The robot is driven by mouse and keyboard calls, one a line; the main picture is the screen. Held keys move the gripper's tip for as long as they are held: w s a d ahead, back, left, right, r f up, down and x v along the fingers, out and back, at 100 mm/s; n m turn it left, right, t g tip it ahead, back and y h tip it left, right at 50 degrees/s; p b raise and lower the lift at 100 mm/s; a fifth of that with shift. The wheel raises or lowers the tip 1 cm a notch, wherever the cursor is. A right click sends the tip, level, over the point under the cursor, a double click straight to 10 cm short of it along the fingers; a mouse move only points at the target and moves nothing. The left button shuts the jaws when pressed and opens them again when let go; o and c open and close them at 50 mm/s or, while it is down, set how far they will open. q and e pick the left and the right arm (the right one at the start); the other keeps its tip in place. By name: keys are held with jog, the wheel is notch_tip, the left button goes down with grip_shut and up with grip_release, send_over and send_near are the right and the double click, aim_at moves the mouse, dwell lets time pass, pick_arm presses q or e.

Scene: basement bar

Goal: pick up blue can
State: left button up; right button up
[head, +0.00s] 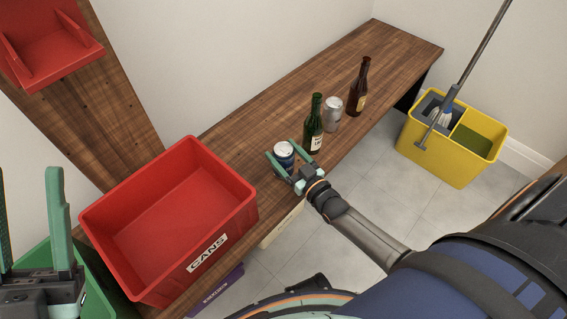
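The blue can (284,149), with a silver top, stands upright near the front edge of the wooden counter (262,112). My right gripper (281,150) reaches it from the front, with one green finger on each side of the can. The fingers are spread, and I see no clear grip on the can. The gripper hides the can's lower part. My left gripper (28,195) is at the lower left edge of the view, fingers pointing up, wide apart and empty.
A green bottle (313,128), a silver can (332,114) and a brown bottle (358,88) stand behind the blue can. A red crate marked CANS (240,221) sits left on the counter. A green crate (93,291) is lower left. A yellow mop bucket (440,165) stands right.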

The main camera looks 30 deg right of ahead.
jog(key=c, duration=0.5)
jog(key=shift+r, duration=0.15)
